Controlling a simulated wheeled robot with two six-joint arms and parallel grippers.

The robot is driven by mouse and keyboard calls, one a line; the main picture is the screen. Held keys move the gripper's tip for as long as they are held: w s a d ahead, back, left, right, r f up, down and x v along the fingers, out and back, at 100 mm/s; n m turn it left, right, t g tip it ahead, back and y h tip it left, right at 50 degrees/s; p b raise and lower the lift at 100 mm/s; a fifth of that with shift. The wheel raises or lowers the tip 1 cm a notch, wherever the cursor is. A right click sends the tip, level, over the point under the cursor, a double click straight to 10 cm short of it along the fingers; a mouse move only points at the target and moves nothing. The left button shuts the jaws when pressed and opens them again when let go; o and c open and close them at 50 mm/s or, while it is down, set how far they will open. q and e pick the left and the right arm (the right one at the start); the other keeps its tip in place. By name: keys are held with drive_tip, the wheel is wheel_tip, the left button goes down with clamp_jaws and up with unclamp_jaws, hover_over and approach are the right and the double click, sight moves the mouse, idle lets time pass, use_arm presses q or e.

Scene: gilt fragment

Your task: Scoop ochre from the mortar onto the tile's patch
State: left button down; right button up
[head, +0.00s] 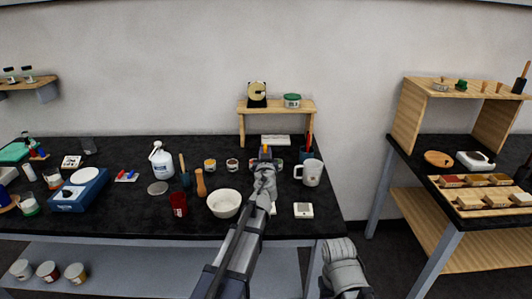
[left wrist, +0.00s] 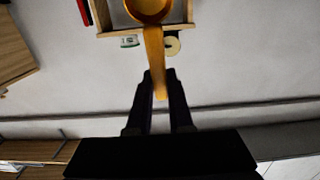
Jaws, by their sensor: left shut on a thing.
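My left gripper (head: 265,168) is raised over the middle of the dark bench, shut on an orange-yellow scoop (head: 266,151). In the left wrist view the gripper (left wrist: 159,84) holds the scoop's handle between its fingers, and the round scoop bowl (left wrist: 148,10) points away from me; I cannot tell whether it holds ochre. A white bowl (head: 224,204), which looks like the mortar, stands left of my forearm; its contents are unclear. A white tile-like slab (head: 303,210) with a greyish patch lies right of my forearm. Another pale piece is partly hidden behind the arm.
A white mug (head: 311,173) stands right of the gripper. A wooden pestle (head: 201,184), a dark red jar (head: 179,204) and small pigment pots (head: 210,165) are left of it. A small wooden shelf (head: 277,106) with a green tin (head: 292,100) stands behind.

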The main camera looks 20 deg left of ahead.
wheel_tip(320, 180, down, 5)
drive_tip(key=b, duration=0.5)
